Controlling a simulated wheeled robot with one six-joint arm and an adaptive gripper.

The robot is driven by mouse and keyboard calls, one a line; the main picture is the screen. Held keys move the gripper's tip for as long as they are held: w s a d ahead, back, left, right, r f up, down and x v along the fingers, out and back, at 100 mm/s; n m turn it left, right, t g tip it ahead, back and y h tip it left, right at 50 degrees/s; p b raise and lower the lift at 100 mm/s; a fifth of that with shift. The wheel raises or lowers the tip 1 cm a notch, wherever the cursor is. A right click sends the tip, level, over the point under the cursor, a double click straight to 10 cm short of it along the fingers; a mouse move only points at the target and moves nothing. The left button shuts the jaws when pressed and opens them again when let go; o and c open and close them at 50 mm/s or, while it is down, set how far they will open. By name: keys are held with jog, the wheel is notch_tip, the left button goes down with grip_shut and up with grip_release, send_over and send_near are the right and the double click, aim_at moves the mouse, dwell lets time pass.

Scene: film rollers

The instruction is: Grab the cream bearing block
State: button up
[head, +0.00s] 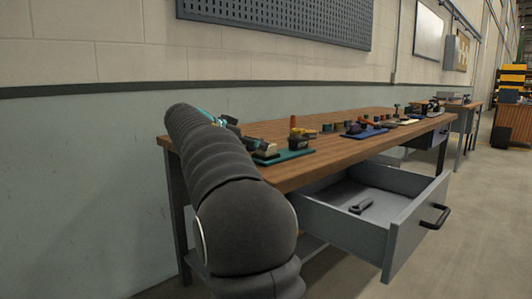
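A small cream block (267,151), seemingly the cream bearing block, is at the near left of the workbench, at the left end of a teal mat (293,156). Dark parts lie against it, and its lower part is hard to make out. My thick grey arm covers the bench's left end. My gripper seems to be behind the arm near the block, among small dark and teal parts. I cannot make out its fingers, whether it touches the block, or whether it is open.
The wooden workbench (345,136) carries a dark part with an orange top (297,131) and a blue mat (366,133) with small parts. A grey drawer (345,222) stands open at the front, with a dark tool (361,206) inside. Floor at right is clear.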

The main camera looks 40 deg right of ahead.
jog(key=x, duration=0.2)
jog(key=shift+d, duration=0.3)
jog(key=shift+c, duration=0.2)
grip_shut()
